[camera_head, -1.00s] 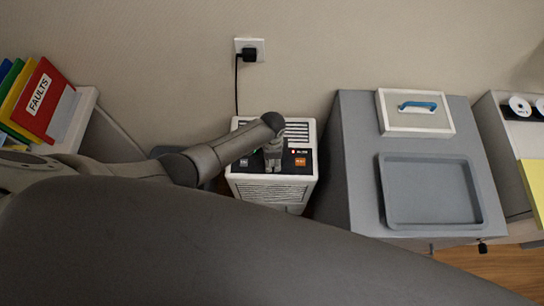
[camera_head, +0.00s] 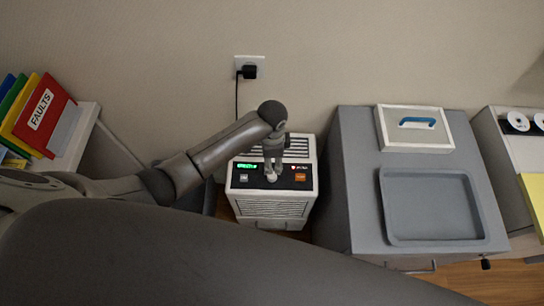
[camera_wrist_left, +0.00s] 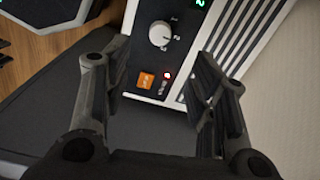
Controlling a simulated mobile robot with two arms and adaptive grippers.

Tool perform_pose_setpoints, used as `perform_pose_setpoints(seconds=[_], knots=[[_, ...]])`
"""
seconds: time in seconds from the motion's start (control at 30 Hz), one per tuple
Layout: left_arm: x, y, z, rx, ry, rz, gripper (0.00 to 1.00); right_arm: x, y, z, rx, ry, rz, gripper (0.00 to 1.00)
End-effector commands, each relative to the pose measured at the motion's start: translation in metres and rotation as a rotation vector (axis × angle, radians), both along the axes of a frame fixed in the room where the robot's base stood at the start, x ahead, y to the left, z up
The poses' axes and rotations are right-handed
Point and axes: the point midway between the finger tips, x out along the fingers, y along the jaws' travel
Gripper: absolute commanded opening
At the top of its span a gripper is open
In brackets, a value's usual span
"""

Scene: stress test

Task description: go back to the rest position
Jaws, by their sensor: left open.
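My left gripper (camera_head: 272,172) hangs over the black control panel of a white boxy machine (camera_head: 270,209) in the head view. In the left wrist view my left gripper (camera_wrist_left: 157,72) has its two fingers wide apart with nothing between them. I cannot tell the exact gap between the fingertips and the panel. A lit green display (camera_head: 247,166) shows on the panel. My right gripper is not in view.
A grey cabinet (camera_head: 338,205) right of the machine bears a grey tray (camera_head: 436,240) and a blue-handled lid (camera_head: 417,138). Coloured binders (camera_head: 47,112) stand on a shelf at left. A black plug sits in a wall socket (camera_head: 250,64).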

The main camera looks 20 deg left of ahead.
Motion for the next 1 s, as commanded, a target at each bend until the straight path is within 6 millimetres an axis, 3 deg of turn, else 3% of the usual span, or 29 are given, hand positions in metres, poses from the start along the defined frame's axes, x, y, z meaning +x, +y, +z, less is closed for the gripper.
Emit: perform_pose_setpoints(seconds=[0.7,0.83,1.0], knots=[[-0.003,-0.002,0.004,-0.006,-0.001,0.006,0.52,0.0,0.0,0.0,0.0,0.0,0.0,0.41],[-0.023,-0.014,0.005,-0.049,-0.016,0.056,0.52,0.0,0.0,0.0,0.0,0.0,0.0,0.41],[-0.068,-0.027,0.021,-0.14,-0.063,0.234,0.52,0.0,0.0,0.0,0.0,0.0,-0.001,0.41]])
